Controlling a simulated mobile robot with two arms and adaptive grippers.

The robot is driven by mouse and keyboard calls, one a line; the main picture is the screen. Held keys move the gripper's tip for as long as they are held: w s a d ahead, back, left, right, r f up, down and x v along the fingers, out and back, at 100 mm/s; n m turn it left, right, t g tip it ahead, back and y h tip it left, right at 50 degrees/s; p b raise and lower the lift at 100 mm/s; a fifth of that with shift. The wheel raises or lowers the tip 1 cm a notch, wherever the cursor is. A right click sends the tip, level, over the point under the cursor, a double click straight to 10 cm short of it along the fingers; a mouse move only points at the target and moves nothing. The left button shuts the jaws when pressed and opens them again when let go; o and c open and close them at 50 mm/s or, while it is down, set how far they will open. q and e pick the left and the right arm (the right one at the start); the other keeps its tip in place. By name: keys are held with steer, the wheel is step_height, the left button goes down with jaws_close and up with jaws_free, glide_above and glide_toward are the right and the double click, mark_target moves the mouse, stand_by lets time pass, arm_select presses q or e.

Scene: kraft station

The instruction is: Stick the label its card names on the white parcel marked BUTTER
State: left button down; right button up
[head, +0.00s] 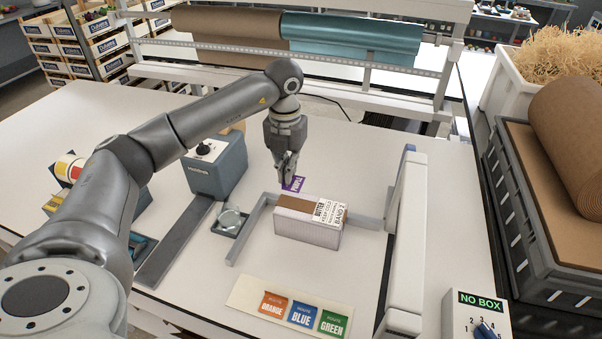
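The white parcel (308,232) lies in a grey corner guide at the middle of the table. Its top has a brown strip and a printed white card (328,213) that reads BUTTER, with smaller lines including BAND 2. My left gripper (287,179) points down just behind the parcel, its fingers close together on a purple label (295,184). The label is apart from the parcel in the picture. Orange (272,305), blue (301,314) and green (332,323) route labels lie on a cream backing strip (246,292) in front, with a bare space at its left end. My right gripper is out of view.
A white upright frame (408,235) stands right of the parcel. A grey-blue device with a black knob (217,167) and a small dish (231,220) are to the left. A NO BOX dial unit (477,315) is front right. Paper rolls (350,38) hang behind.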

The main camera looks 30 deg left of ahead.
mark_target(288, 198)
arm_select(q)
steer(key=shift+a+f+b, duration=0.1)
steer(key=shift+f+b, duration=0.3)
steer(key=shift+f, duration=0.35)
step_height(288, 198, down, 2)
steer(key=shift+f+b, duration=0.25)
steer(key=shift+b, duration=0.55)
steer(key=shift+f+b, duration=0.6)
steer(key=shift+f, duration=0.35)
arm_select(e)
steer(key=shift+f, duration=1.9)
arm_select(q)
steer(key=shift+f, duration=0.15)
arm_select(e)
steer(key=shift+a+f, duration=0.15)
arm_select(q)
steer(key=shift+f+b, duration=0.25)
steer(key=shift+b, duration=0.05)
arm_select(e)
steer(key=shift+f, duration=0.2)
arm_select(q)
steer(key=shift+s, duration=0.1)
steer(key=c, duration=1.6)
jaws_free()
steer(key=shift+o, duration=0.2)
